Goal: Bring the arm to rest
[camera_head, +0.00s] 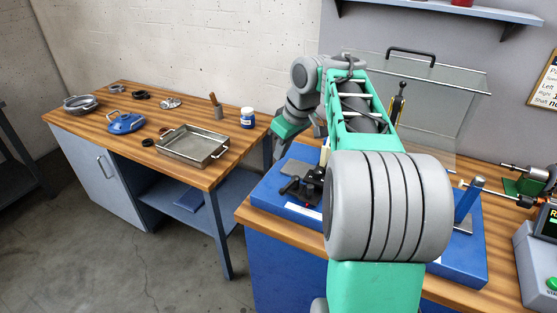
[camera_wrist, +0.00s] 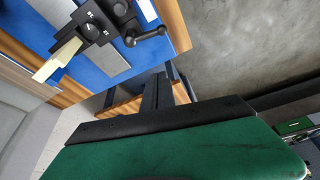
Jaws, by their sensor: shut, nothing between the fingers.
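My green and grey arm reaches forward over the near workbench and bends down at its far end. My gripper (camera_head: 281,155) hangs at the left edge of the blue machine base (camera_head: 262,196), above and just left of a black clamp fixture (camera_head: 308,187). In the wrist view the fingers of my gripper (camera_wrist: 165,90) are together with nothing between them. The black fixture (camera_wrist: 100,22) with its crank handle shows there at the upper left, apart from the fingers. My arm hides the middle of the machine base in the head view.
A second wooden bench (camera_head: 120,100) at the left holds a metal tray (camera_head: 193,146), a blue-lidded jar (camera_head: 247,117) and several small parts. A clear guard panel (camera_head: 440,85) stands behind my arm. A control box (camera_head: 540,255) is at the right. Open floor lies left of the near bench.

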